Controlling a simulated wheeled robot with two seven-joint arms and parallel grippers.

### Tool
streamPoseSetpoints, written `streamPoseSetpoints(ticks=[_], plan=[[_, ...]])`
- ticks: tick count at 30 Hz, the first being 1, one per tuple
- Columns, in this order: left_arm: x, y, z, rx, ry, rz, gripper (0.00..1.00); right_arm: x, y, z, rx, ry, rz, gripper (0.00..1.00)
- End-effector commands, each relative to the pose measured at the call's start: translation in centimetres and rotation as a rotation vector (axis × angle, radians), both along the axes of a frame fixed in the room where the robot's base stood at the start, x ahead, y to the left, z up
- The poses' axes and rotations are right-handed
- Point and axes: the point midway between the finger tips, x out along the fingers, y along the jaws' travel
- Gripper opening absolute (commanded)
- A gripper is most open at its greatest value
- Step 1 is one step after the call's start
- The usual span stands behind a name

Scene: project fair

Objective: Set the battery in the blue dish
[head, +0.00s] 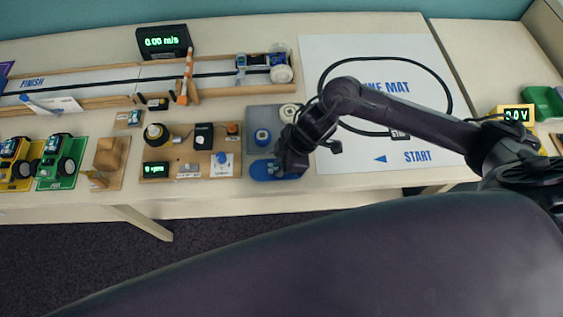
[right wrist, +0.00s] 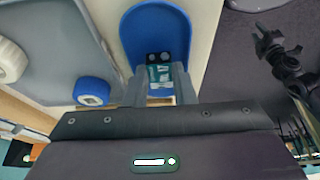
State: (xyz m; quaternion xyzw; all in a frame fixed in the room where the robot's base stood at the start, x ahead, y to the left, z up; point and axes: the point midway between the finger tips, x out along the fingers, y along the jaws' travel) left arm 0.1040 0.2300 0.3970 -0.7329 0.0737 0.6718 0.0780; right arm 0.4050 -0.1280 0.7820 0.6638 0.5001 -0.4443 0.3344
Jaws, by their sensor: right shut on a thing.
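The battery (right wrist: 160,74) is a small teal and white block with dark round terminals on its end. My right gripper (right wrist: 160,88) is shut on it, with a finger on each side. The blue dish (head: 262,171) is a shallow rounded tray at the front of the table, and it also shows in the right wrist view (right wrist: 143,24). In the head view my right gripper (head: 287,174) is over the dish's right end and hides part of it. The battery is over the dish; whether it touches the bottom I cannot tell.
The white line mat (head: 315,60) lies right. The table's front edge is close.

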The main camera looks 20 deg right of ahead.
Motion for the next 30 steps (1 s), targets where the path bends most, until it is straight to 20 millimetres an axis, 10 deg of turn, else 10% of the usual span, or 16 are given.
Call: streamPoseSetpoints(ticks=[11,12,14,30], plan=[[0.4,0.0,-0.1,-0.001,-0.007,0.000,0.36,0.0,0.0,-0.4,0.001,-0.001,-0.001,0.01],[0.4,0.0,-0.1,-0.001,-0.007,0.000,0.36,0.0,0.0,-0.5,0.001,-0.001,0.000,0.24],[0.4,0.0,-0.1,-0.001,-0.007,0.000,0.36,0.1,0.0,-0.4,0.001,-0.001,0.000,0.32],[0.4,0.0,0.4,0.000,-0.006,0.000,0.36,-0.2,-1.4,3.2,-0.002,-0.006,-0.001,0.32]])
